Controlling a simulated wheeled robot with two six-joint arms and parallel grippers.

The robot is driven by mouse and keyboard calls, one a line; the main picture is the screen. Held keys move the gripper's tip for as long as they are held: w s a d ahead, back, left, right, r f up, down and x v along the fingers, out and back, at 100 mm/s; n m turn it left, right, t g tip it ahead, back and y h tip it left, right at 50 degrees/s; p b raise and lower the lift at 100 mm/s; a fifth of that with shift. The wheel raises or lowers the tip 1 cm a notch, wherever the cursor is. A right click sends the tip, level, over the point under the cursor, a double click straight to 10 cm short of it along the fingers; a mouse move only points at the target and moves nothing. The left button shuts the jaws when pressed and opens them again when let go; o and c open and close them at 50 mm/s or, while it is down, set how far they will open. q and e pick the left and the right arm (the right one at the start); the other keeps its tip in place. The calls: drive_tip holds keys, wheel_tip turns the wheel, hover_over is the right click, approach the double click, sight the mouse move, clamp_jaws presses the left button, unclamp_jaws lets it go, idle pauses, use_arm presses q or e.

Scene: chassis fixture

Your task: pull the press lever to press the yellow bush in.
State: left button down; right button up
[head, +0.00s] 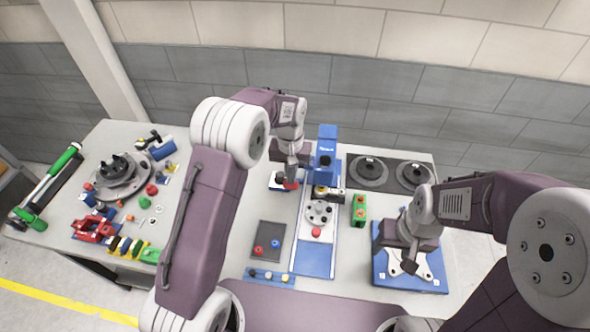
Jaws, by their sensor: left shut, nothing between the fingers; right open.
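The press (327,145) is a blue column at the back of a long blue-and-white base. A small yellowish piece, possibly the yellow bush (321,189), sits under the column, mostly too small to make out. A red knob (291,185) is left of the column; I cannot tell whether it belongs to the press lever. My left gripper (292,174) is shut and empty, pointing down just above the red knob; contact is unclear. My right gripper (409,264) is open and empty above a blue plate on the right.
A round grey fixture (319,214) with holes lies in front of the column. A green block (359,210) stands right of the press. The blue plate (432,283) bears a white part. Clutter fills the table's left.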

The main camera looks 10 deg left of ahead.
use_arm(q)
drive_tip(key=shift+f, duration=0.15)
drive_tip(key=shift+s+f+b, duration=0.3)
drive_tip(key=shift+f+b, duration=0.2)
drive_tip(key=shift+f, duration=0.2)
drive_tip(key=shift+s+f+b, duration=0.15)
drive_tip(key=shift+f+b, duration=0.2)
drive_tip(key=shift+f, duration=0.3)
drive_tip(key=shift+f+b, duration=0.3)
drive_tip(key=shift+f, duration=0.3)
